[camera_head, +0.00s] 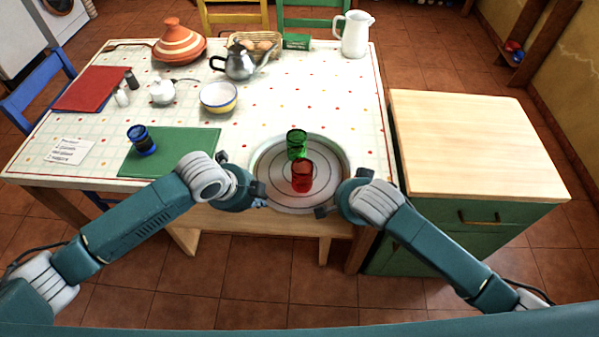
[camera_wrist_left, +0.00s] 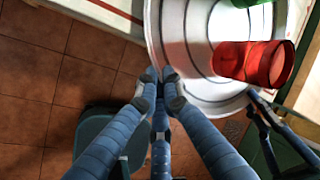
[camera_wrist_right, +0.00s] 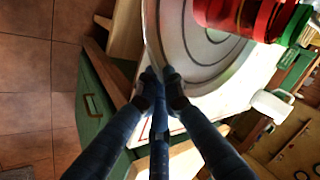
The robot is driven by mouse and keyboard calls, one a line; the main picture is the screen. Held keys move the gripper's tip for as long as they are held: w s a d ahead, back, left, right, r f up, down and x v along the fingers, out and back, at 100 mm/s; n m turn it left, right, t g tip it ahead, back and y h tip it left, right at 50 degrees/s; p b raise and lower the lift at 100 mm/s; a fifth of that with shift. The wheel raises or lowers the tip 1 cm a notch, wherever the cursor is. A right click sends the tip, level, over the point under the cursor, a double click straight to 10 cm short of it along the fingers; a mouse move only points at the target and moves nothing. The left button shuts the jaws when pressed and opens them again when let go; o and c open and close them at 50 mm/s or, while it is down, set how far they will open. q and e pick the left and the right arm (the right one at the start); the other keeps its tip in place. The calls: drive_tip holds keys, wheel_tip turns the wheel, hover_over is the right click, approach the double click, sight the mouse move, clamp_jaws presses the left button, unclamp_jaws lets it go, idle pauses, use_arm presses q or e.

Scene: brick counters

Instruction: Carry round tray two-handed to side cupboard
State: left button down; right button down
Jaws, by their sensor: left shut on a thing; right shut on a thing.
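The round metal tray (camera_head: 269,165) is at the front edge of the table, with dark rings on its surface. A red glass (camera_head: 302,176) and a green glass (camera_head: 297,144) stand on it, the red one nearer me. My left gripper (camera_head: 258,195) is shut on the tray's left rim; the left wrist view shows its fingers (camera_wrist_left: 160,84) on the rim. My right gripper (camera_head: 329,202) is shut on the right rim, as the right wrist view shows (camera_wrist_right: 159,84). The side cupboard (camera_head: 480,140), green with a pale wooden top, stands right of the table. I cannot tell whether the tray touches the table.
The cupboard top is bare. On the table (camera_head: 290,90) are a green mat (camera_head: 185,160) with a blue glass (camera_head: 141,140), a bowl (camera_head: 219,98), a metal teapot (camera_head: 239,62), a tagine (camera_head: 179,45) and a white pitcher (camera_head: 356,35). A narrow gap separates table and cupboard.

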drive_tip(key=shift+w+a+r+p, duration=0.15)
drive_tip(key=shift+r+p, duration=1.4)
drive_tip(key=shift+r, duration=0.6)
